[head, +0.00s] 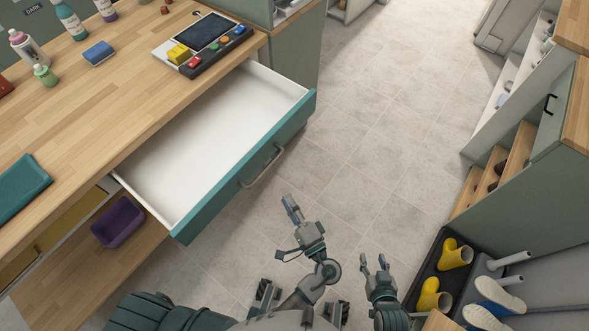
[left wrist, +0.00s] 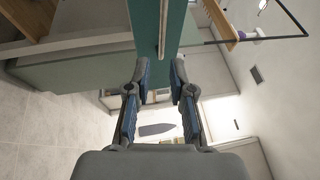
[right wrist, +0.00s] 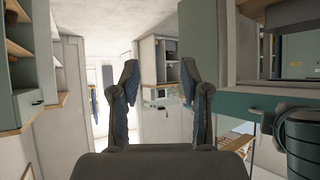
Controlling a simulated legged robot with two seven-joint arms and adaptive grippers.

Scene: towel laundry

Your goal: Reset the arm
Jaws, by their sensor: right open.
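My left gripper (head: 291,207) is in front of the open drawer, apart from its teal front and handle. In the left wrist view its fingers (left wrist: 160,78) are partly apart with nothing between them, and the teal drawer front (left wrist: 157,25) shows beyond. My right gripper (head: 375,264) is above the tiled floor, to the right of the left one. In the right wrist view its fingers (right wrist: 160,82) are wide apart and empty.
The pulled-out drawer (head: 236,134) is empty, with a metal handle (head: 262,166). The wooden counter (head: 110,105) carries bottles, a blue sponge (head: 99,53) and a control panel (head: 207,42). A boot tray (head: 433,262) stands at right. Floor between is clear.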

